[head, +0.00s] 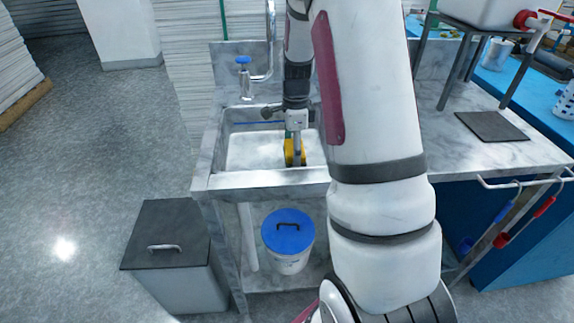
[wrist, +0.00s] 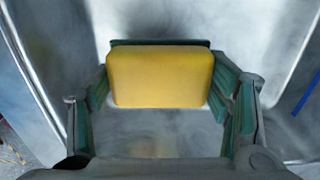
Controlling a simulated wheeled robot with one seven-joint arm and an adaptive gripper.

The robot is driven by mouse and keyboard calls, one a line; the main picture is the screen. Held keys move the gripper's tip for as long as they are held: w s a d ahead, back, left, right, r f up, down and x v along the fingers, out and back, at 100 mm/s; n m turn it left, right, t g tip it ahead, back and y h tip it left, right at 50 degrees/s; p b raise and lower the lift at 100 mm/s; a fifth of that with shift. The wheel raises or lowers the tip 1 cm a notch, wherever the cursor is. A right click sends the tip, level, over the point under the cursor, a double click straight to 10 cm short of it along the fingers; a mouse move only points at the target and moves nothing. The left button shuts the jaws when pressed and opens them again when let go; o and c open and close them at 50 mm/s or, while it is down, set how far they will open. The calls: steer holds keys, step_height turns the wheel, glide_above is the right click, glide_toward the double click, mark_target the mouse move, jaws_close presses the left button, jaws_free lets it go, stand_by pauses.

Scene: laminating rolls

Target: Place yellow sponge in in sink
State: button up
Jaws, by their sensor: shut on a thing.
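The yellow sponge (wrist: 160,77) is between the green-padded fingers of my gripper (wrist: 162,90) in the wrist view. My gripper is shut on it. In the head view the sponge (head: 292,152) shows as a small yellow patch at my gripper (head: 295,150), inside the outline of the metal sink (head: 240,165). The sink's basin walls surround the sponge in the wrist view. I cannot tell whether the sponge touches the basin floor. My arm hides the right part of the sink in the head view.
A faucet with a blue knob (head: 243,60) stands behind the sink. A blue-lidded bucket (head: 288,235) sits below, and a dark-lidded bin (head: 172,240) stands at the left front. A dark mat (head: 491,126) lies on the counter at the right.

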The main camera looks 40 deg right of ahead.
steer(key=shift+f+b, duration=0.3)
steer(key=shift+f, duration=2.45)
steer(key=shift+f, duration=0.1)
steer(key=o, duration=1.1)
